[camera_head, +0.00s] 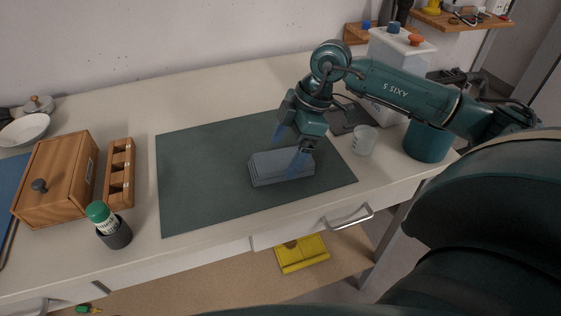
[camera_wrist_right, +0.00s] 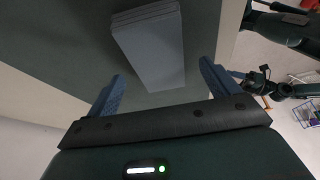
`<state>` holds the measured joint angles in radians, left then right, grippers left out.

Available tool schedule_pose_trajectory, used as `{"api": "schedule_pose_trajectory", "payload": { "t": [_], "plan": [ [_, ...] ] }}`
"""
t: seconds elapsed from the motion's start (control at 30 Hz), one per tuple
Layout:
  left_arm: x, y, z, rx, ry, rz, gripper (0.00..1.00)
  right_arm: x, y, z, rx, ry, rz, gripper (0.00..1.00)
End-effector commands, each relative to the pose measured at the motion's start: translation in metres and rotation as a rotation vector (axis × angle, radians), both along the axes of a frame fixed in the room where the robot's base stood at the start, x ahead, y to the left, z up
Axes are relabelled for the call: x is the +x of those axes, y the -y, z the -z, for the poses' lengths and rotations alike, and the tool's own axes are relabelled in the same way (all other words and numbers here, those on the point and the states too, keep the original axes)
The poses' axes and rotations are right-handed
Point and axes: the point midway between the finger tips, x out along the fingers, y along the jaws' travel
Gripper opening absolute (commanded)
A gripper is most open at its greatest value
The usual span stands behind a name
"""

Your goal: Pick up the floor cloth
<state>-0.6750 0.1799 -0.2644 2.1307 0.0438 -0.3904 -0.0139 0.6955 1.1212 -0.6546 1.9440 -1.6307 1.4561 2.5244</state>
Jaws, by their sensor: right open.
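A folded grey-blue cloth (camera_head: 270,170), layered like a flat stack, lies on the dark green mat (camera_head: 190,190) on the table. I take it to be the floor cloth. My right gripper (camera_head: 288,150) is open above the cloth, with its blue fingers pointing down and partly covering it in the head view. In the right wrist view the cloth (camera_wrist_right: 152,45) lies ahead of and between the two open fingers (camera_wrist_right: 162,88), with nothing gripped. Whether a finger touches the cloth is unclear. I do not make out my left gripper.
A wooden box (camera_head: 55,180), a wooden rack (camera_head: 119,172) and a green-capped bottle in a dark cup (camera_head: 116,234) stand left of the mat. A clear cup (camera_head: 364,141) and teal pot (camera_head: 427,141) stand right. A yellow tray (camera_head: 302,254) sits below. The mat's left half is clear.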

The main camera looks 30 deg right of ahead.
Motion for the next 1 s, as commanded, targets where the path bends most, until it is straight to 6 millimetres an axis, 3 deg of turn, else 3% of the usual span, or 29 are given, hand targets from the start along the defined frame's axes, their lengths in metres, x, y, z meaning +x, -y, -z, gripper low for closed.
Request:
{"api": "schedule_pose_trajectory", "payload": {
  "t": [0.13, 0.4, 1.0],
  "plan": [
    [0.001, 0.000, -0.001, 0.002, 0.002, 0.000, 0.59, 0.002, -0.006, 0.014, 0.000, 0.000, 0.001, 0.87],
    [0.000, 0.001, 0.001, 0.002, 0.000, 0.001, 0.59, 0.003, -0.006, 0.016, 0.000, 0.001, 0.000, 0.86],
    [0.000, 0.000, 0.001, 0.005, 0.000, 0.005, 0.59, 0.003, -0.006, 0.015, 0.000, 0.002, 0.001, 0.39]
  ]
}}
